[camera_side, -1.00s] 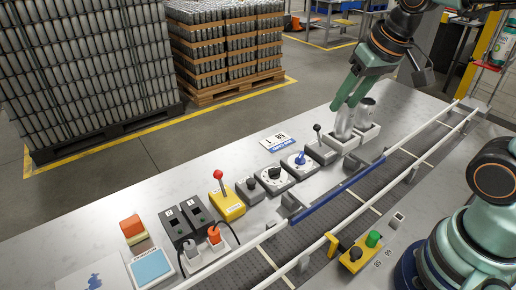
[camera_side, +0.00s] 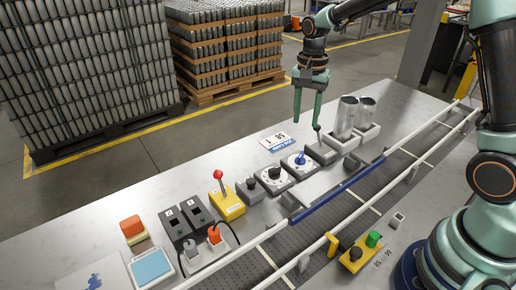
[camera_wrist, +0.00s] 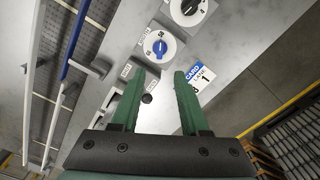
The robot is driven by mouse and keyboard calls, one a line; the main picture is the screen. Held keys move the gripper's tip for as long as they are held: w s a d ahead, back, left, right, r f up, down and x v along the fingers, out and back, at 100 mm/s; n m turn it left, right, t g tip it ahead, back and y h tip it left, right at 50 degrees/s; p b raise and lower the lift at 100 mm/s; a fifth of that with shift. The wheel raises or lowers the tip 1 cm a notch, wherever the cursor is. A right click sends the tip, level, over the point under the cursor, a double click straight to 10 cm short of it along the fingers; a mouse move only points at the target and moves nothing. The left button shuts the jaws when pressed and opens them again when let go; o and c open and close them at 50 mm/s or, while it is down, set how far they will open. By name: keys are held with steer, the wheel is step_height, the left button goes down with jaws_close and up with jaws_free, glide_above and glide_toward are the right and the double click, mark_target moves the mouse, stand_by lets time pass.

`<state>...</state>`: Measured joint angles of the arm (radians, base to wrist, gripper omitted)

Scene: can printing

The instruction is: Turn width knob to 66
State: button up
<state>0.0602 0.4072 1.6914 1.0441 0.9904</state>
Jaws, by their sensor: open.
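Two dial knobs sit side by side on the bench: a blue knob (camera_side: 299,159) and a black knob (camera_side: 275,173), each on a white dial face. The blue knob (camera_wrist: 160,48) and the black knob (camera_wrist: 189,7) also show in the wrist view. The lettering beside them is too small to tell which is the width knob. My gripper (camera_side: 307,121) is open and empty, pointing down above the bench behind the small lever (camera_side: 317,131). In the wrist view, my gripper (camera_wrist: 159,75) has its fingers spread below the blue dial, with the lever's dark ball between them.
Two metal cans (camera_side: 347,115) stand in white holders right of the lever. A printed card (camera_side: 280,141) lies behind the dials. A red-tipped lever on a yellow box (camera_side: 228,202) stands left. The conveyor (camera_side: 345,198) runs along the front.

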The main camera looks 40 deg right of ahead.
mark_target(301, 154)
step_height(301, 154, down, 11)
steer(key=shift+f, duration=0.2)
steer(key=shift+c, duration=0.3)
jaws_close()
